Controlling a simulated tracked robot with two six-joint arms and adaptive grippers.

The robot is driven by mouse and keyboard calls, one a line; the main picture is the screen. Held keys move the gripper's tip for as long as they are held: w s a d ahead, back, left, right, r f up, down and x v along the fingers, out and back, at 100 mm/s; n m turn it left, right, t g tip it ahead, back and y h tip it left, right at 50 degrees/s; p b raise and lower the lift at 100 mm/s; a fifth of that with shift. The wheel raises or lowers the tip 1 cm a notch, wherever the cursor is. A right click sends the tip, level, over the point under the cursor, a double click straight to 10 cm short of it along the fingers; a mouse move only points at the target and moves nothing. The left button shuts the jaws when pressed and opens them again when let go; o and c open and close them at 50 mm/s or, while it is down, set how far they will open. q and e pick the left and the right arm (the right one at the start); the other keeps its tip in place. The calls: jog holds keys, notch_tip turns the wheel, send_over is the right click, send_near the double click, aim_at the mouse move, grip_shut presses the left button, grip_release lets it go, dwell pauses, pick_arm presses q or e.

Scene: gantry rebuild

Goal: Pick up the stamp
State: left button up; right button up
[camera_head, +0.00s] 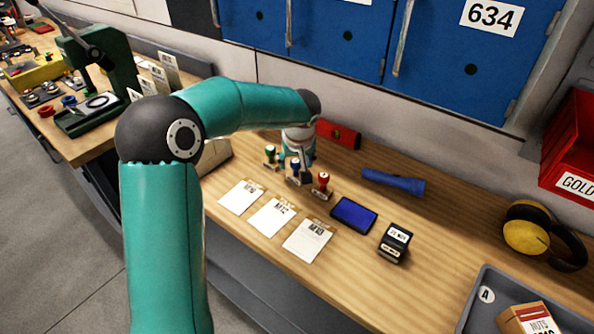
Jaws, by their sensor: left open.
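Three stamps stand in a row on the wooden bench: a green-handled stamp (270,157), a blue-handled stamp (294,171) and a red-handled stamp (322,183). My left gripper (303,167) points down, open, at the blue-handled stamp, between the green and red ones. It is small here and I cannot tell whether its fingers touch the blue handle or stand around it. My left arm crosses the view and hides part of the bench behind it. My right gripper is not in view.
Three paper cards (273,217) lie in front of the stamps. A blue ink pad (354,215), a small black block (395,243), a blue flashlight (393,182) and a red object (339,134) are nearby. Ear defenders (530,232) and a grey tray (485,290) are at the right.

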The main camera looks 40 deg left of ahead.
aim_at(296, 161)
pick_arm(q)
jog(key=shift+a+f, duration=0.1)
jog(key=shift+f, duration=0.25)
grip_shut()
jog(key=shift+w+r, duration=0.1)
notch_tip(296, 161, up, 10)
jog(key=shift+b, duration=0.3)
dwell(0.3)
